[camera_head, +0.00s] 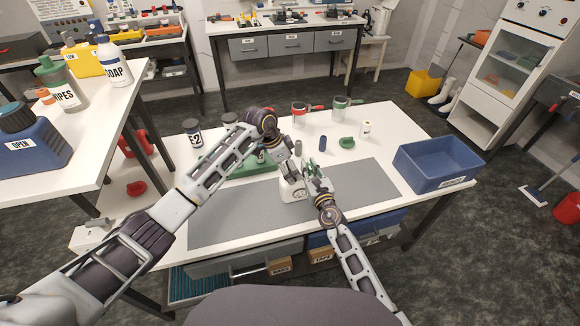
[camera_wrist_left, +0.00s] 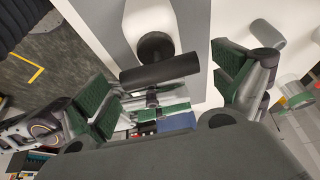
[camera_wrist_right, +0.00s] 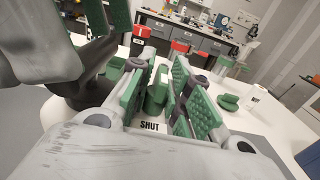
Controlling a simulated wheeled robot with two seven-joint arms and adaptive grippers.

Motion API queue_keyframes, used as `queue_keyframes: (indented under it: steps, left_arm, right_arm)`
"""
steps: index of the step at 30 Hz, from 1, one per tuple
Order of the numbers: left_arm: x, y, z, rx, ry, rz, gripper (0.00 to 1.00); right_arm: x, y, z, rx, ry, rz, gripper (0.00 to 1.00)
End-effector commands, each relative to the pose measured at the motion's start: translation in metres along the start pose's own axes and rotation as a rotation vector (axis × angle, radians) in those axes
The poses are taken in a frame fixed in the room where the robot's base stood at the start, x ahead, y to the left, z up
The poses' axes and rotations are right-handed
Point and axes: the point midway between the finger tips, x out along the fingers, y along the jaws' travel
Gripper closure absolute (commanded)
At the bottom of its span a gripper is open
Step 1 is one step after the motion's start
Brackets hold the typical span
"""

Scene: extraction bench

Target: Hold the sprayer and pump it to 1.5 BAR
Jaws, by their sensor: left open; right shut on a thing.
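The sprayer (camera_head: 292,190) is a white vessel standing on the grey mat near the middle of the bench. In the left wrist view its white body (camera_wrist_left: 150,18) shows with a black collar and a black cylindrical handle (camera_wrist_left: 160,69). My left gripper (camera_head: 268,150) is open above it; its green pads lie either side of the handle, apart from it. My right gripper (camera_head: 312,170) is at the sprayer's right side. In the right wrist view its pads are closed about a green part (camera_wrist_right: 157,90), above a "SHUT" label (camera_wrist_right: 150,126). The exact contact is partly hidden. No gauge reading is visible.
A blue bin (camera_head: 440,170) stands at the bench's right. A green tray (camera_head: 235,166), a dark labelled jar (camera_head: 193,133), red-lidded (camera_head: 299,112) and green-lidded (camera_head: 340,106) containers and a white bottle (camera_head: 367,129) stand behind. The grey mat's (camera_head: 230,215) front left is clear.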

Motion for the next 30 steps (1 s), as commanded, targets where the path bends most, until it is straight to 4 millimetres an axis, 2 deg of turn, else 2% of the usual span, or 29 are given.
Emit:
queue_keyframes:
  steps: [2,16,22,30]
  left_arm:
    - [0.0,0.0,0.0,0.0,0.0,0.0,0.09]
    - [0.0,0.0,0.0,0.0,0.0,-0.001,0.68]
    - [-0.008,-0.001,-0.003,0.001,0.001,-0.002,0.68]
    - [-0.042,-0.001,-0.018,0.003,0.004,-0.005,0.68]
  right_arm:
    - [0.0,0.0,0.0,0.0,0.001,0.0,1.0]
    - [0.0,0.0,0.0,0.0,0.001,0.0,1.0]
    - [0.0,0.0,0.0,0.0,0.001,0.0,1.0]
    - [0.0,0.0,-0.002,-0.001,0.002,0.0,1.0]
